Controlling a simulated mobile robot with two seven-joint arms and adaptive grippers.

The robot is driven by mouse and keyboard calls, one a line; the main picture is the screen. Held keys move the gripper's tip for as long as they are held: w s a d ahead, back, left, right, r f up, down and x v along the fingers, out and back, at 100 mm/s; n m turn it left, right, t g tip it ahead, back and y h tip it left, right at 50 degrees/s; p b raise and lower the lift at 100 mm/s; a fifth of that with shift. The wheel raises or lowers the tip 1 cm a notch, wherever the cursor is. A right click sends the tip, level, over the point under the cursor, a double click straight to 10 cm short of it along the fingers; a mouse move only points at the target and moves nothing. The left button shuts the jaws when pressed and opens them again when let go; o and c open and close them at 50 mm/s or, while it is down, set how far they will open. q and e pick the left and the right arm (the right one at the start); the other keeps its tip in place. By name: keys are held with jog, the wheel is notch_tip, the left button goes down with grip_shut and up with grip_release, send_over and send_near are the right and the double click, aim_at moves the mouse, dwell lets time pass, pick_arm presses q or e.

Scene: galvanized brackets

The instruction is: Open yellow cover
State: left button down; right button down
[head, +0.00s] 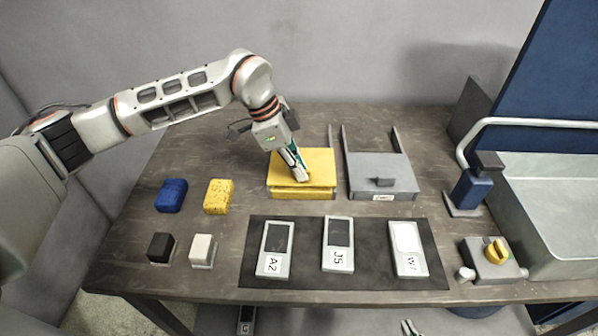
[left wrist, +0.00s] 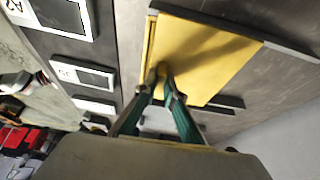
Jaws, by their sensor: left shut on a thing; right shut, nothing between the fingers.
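The yellow cover (head: 290,165) lies on top of a low yellow box on the table, left of a similar grey box. It looks flat and in place, with a narrow seam along its front. My left gripper (head: 303,178) comes down on the cover near its front edge and is shut on a part of it that the fingers hide. The cover fills the upper middle of the left wrist view (left wrist: 205,55), with the fingertips (left wrist: 163,72) on it. My right gripper (head: 408,327) shows only its fingertips at the bottom edge of the head view, shut and empty, away from the cover.
The grey box (head: 365,165) with a small handle stands close to the right. A dark mat (head: 300,279) with several labelled devices lies in front. Sponges (head: 171,195) and small blocks (head: 202,250) lie left. A blue clamp (head: 470,190) and metal sink (head: 550,180) are at right.

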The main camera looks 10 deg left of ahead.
aim_at(306, 149)
pick_arm(q)
jog(key=w, duration=0.3)
jog(key=w+a, duration=0.1)
jog(key=w, duration=0.3)
jog(key=w+a, duration=0.1)
jog(key=w, duration=0.2)
jog(key=shift+w+b, duration=0.35)
jog(key=shift+w, duration=0.05)
jog(key=c, duration=2.1)
grip_release()
jog(key=shift+c, duration=0.2)
jog(key=shift+a, duration=0.1)
jog(key=v, duration=1.2)
jog(key=shift+s, duration=0.1)
